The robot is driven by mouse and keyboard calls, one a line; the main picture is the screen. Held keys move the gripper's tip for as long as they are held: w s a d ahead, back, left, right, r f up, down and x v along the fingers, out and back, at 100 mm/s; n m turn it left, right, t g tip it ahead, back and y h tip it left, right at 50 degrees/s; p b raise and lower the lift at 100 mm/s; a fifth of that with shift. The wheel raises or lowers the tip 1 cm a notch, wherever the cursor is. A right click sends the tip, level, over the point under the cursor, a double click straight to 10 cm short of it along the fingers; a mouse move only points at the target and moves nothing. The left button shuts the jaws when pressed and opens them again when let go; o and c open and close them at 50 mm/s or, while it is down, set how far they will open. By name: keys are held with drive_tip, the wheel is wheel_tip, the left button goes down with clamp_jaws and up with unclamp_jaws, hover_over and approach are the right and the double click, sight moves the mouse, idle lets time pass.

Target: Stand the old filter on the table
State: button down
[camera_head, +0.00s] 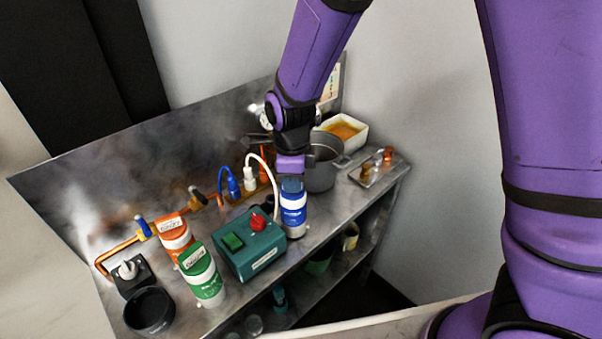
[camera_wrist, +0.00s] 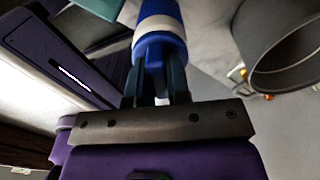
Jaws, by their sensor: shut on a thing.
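A white filter with a blue top and blue label (camera_head: 293,213) is upright at the right of the teal box, over the steel table (camera_head: 328,205). I take it for the old filter. My gripper (camera_head: 291,183) points down from above and is shut on its blue top. The wrist view shows the filter's blue top (camera_wrist: 158,50) between the fingers of my gripper (camera_wrist: 156,75), with a white band beyond. I cannot tell whether its base touches the table.
The teal box (camera_head: 250,243) with a red knob is close left of the filter. A grey pot (camera_head: 322,165) stands behind right. Green (camera_head: 203,275) and orange (camera_head: 176,238) canisters and a black cup (camera_head: 150,311) are at left. The table's front edge is near.

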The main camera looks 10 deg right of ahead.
drive_tip(key=shift+f, duration=0.15)
drive_tip(key=c, duration=1.1)
unclamp_jaws()
drive_tip(key=shift+f, duration=0.15)
wheel_tip(320, 180, up, 12)
drive_tip(key=shift+r, duration=0.2)
